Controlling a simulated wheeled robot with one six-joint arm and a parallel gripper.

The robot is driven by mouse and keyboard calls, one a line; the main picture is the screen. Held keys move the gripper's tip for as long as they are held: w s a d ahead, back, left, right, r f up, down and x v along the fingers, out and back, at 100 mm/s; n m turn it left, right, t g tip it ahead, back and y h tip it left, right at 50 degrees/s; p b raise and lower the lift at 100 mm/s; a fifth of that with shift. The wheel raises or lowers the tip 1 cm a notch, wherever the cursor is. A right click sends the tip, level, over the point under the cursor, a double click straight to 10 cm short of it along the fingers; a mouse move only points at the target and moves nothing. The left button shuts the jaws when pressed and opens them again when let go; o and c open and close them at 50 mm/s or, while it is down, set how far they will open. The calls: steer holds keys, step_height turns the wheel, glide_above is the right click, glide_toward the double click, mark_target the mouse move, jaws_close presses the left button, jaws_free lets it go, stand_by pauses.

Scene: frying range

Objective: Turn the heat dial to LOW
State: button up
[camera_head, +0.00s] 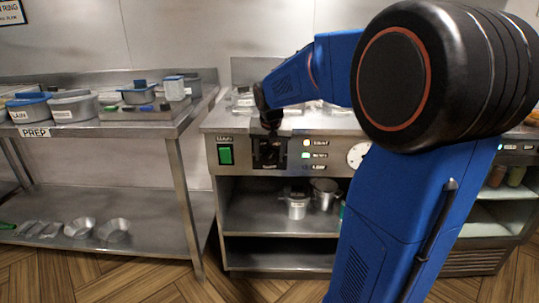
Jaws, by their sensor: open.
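The front panel (239,170) of the steel range is in the middle of the view. My gripper (268,152) is at this panel, between a green switch and a column of lamps. It is dark against a dark patch of the panel, so its fingers are hard to make out; the jaws are open. The heat dial is not clearly visible; my gripper covers that part of the panel. I cannot tell its setting or whether the fingers touch it. Small labels (320,155) stand beside the lamps (305,155), too small to read surely.
A green switch (226,155) is left of my gripper. A white round gauge (357,156) is to the right, partly behind my blue arm. Metal pots (297,207) stand on the shelf below. A steel prep table (180,124) with containers is at left.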

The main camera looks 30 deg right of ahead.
steer(key=c, duration=1)
steer(key=shift+c, duration=0.2)
steer(key=shift+w+a, duration=0.1)
steer(key=shift+a, duration=0.05)
steer(key=shift+w+a+n+g+h, duration=0.15)
steer(key=shift+n+g+h, duration=0.15)
steer(key=shift+g+h, duration=0.45)
steer(key=h, duration=0.1)
steer(key=g+h, duration=0.1)
steer(key=h, duration=0.1)
steer(key=shift+w+a+f+n+g, duration=0.1)
steer(key=shift+w+a+n+g, duration=0.05)
steer(key=shift+a+n+g, duration=0.15)
steer(key=h, duration=0.1)
steer(key=g+h, duration=0.1)
steer(key=h, duration=0.1)
steer(key=n+g+h, duration=0.1)
steer(key=h, duration=0.1)
steer(key=shift+w+a+f, duration=0.15)
steer(key=shift+a+f, duration=0.05)
steer(key=shift+f, duration=0.15)
steer(key=shift+g, duration=0.25)
